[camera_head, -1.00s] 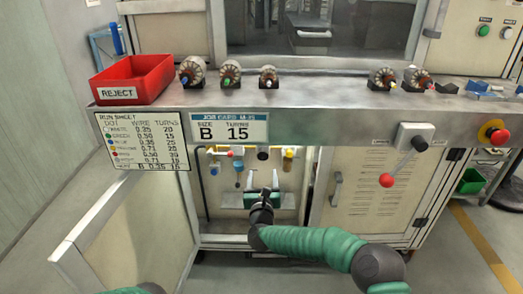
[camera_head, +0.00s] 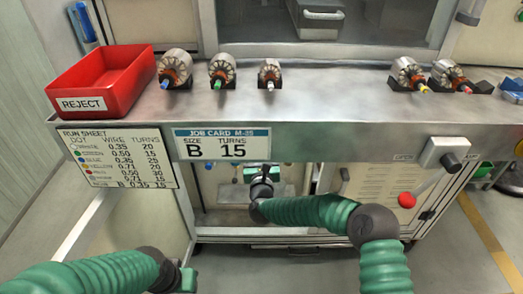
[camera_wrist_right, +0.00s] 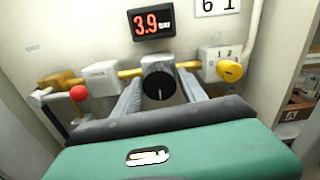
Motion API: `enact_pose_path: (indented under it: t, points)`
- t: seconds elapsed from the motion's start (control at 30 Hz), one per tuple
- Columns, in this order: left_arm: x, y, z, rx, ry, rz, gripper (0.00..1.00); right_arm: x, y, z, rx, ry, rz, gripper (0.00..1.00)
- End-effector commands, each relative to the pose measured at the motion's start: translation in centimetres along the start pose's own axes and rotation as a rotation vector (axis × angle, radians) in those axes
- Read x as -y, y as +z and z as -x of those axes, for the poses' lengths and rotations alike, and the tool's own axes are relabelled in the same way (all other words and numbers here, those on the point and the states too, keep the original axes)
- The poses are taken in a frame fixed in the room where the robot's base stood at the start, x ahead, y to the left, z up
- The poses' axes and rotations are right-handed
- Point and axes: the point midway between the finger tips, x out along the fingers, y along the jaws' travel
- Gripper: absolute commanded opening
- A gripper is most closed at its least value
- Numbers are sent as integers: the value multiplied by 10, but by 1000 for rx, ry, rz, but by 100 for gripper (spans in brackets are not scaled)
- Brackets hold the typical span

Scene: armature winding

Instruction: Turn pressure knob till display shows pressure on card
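In the right wrist view a black pressure knob (camera_wrist_right: 158,84) with a white mark sits below a red-digit display (camera_wrist_right: 152,22) reading 3.9. A white card (camera_wrist_right: 216,6), cut off at the top, shows 6 and 1. My right gripper (camera_wrist_right: 160,82) has its fingers apart on either side of the knob; contact is unclear. In the head view my right gripper (camera_head: 262,172) reaches under the bench edge, and the knob and display are hidden. My left gripper (camera_head: 185,280) is low at the left, away from the panel; its fingers cannot be made out.
A yellow knob (camera_wrist_right: 230,71) and a red ball handle (camera_wrist_right: 79,93) flank the black knob. Above are the bench (camera_head: 320,105), a red REJECT bin (camera_head: 103,84), several armatures (camera_head: 222,70) and a job card (camera_head: 222,143).

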Motion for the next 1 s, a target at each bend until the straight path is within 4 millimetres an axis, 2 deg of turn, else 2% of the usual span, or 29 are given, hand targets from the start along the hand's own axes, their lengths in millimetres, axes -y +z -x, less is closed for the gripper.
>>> enact_pose_path:
  t: [0.03,0.3,0.37,0.6,0.83,0.87,1.0]
  points:
    - [0,0,0,0,0,0,36,0,0,0,0,0,0,42]
    - [0,0,0,0,0,0,36,0,0,0,0,1,0,6]
    - [0,0,0,0,0,0,36,0,0,0,0,1,0,0]
    - [0,-1,3,0,0,0,36,-1,1,0,0,2,118,0]
    - [0,-1,2,0,0,0,36,-1,0,0,0,2,120,0]
    - [0,-1,2,0,0,0,36,-1,0,0,0,2,120,43]
    - [0,-1,2,0,0,0,36,-1,0,0,0,2,120,61]
